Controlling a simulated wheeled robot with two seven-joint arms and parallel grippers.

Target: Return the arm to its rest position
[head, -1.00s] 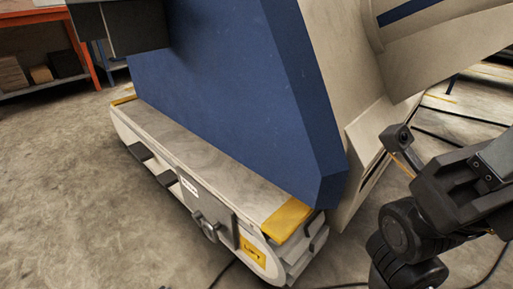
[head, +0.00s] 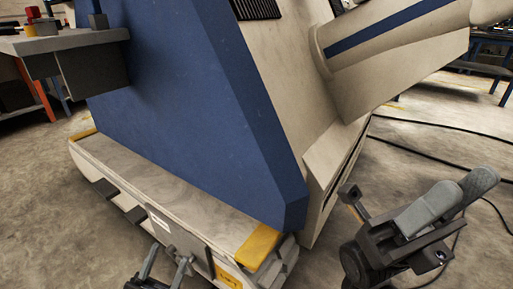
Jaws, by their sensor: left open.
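The machine's cream arm (head: 400,45), with a dark blue stripe, slants up to the right edge of the head view. It joins a cream column (head: 290,70) behind the large blue body (head: 185,100). My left gripper (head: 165,268) is at the bottom edge, open, in front of the base's side near a dark fitting; its lower part is cut off. I cannot tell whether it touches the fitting. My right gripper (head: 450,200), with grey rounded fingers, is at lower right, apart from the machine. Its fingers overlap in this view, so its opening is unclear.
The pale base (head: 160,185) has yellow corners (head: 258,247) and steps along its side. Dark cables (head: 440,155) lie on the concrete floor at right.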

